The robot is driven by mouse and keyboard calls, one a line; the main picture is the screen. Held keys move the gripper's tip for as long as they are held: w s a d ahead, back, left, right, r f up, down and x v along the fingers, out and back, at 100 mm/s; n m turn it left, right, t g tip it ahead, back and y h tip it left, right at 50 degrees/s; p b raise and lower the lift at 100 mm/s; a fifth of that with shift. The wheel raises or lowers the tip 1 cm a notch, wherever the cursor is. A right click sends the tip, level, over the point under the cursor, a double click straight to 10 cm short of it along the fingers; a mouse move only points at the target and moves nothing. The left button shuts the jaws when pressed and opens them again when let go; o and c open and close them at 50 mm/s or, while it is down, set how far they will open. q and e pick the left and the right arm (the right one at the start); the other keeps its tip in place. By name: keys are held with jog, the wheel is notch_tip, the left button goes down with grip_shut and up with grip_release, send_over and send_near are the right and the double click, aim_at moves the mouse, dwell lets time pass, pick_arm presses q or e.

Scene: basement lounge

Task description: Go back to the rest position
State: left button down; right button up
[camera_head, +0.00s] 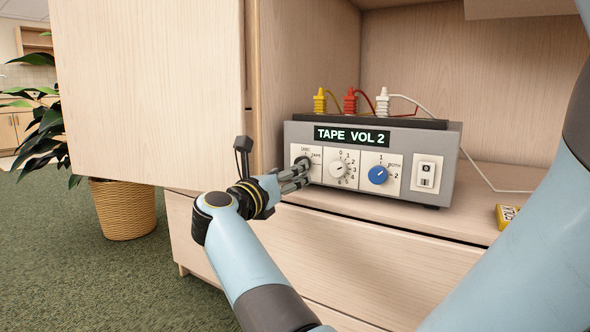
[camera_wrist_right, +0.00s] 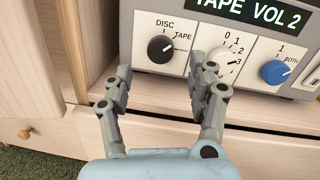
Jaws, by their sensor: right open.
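My right gripper (camera_head: 298,176) is open in front of the left end of a grey audio selector box (camera_head: 450,165). In the right wrist view the open fingers (camera_wrist_right: 164,80) stand apart and empty, just below and to either side of a black DISC/TAPE knob (camera_wrist_right: 161,49). The knob's pointer is toward TAPE. The box's display (camera_head: 352,136) reads TAPE VOL 2. A white numbered knob (camera_head: 338,170) and a blue knob (camera_head: 378,175) sit to the right. In the head view the fingers partly hide the black knob. My left gripper is not in view.
The box stands on a wooden cabinet shelf (camera_head: 480,185). An open cabinet door (camera_head: 150,90) stands left, close to my right gripper. Yellow, red and white plugs with cables top the box. A yellow item (camera_head: 507,216) lies at the right. A plant basket (camera_head: 125,208) stands on the green carpet.

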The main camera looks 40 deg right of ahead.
jog(key=shift+v, duration=1.25)
